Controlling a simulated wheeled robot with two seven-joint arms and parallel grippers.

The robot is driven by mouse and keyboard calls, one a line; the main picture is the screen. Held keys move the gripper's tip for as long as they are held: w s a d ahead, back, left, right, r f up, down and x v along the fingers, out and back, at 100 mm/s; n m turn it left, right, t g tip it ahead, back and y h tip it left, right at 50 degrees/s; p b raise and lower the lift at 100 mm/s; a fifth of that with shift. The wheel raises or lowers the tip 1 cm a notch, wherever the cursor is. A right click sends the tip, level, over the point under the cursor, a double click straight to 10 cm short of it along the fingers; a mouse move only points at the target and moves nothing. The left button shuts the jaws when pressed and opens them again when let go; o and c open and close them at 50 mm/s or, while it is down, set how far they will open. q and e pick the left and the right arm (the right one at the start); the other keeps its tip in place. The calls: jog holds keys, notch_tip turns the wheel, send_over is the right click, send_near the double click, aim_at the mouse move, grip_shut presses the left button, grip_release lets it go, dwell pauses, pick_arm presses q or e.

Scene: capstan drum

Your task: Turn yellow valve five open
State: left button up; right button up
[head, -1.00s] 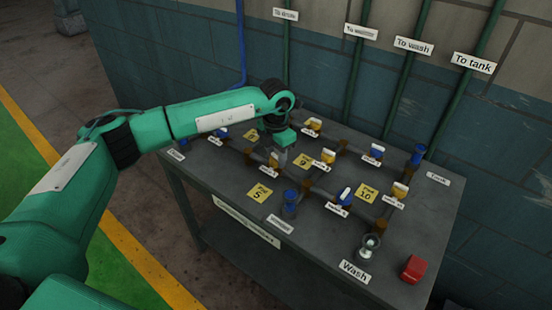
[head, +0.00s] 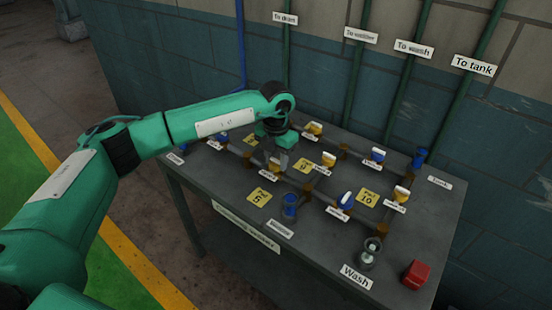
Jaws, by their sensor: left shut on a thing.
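The pipe layout with several yellow-handled and blue-handled valves lies on a dark table (head: 330,258). My left gripper (head: 279,163) points down over the left middle part of the pipes. It is shut on a yellow valve handle (head: 273,166), which is mostly hidden by the fingers. The small tag (head: 268,176) beside this valve is too small to read. Other yellow handles are at the back (head: 313,129), the middle (head: 328,160) and the right (head: 401,193). My right gripper is not in view.
A red block (head: 416,274) and a clear cup-like fitting (head: 370,252) are at the right front. Green pipes (head: 399,85) run up the wall behind. The table's front left is mostly clear.

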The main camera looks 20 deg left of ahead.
aim_at(276, 160)
pick_arm(q)
jog(key=o, duration=1)
jog(key=shift+r, duration=0.1)
notch_tip(276, 160, up, 14)
jog(key=shift+f+b, duration=0.15)
jog(key=shift+b, duration=0.95)
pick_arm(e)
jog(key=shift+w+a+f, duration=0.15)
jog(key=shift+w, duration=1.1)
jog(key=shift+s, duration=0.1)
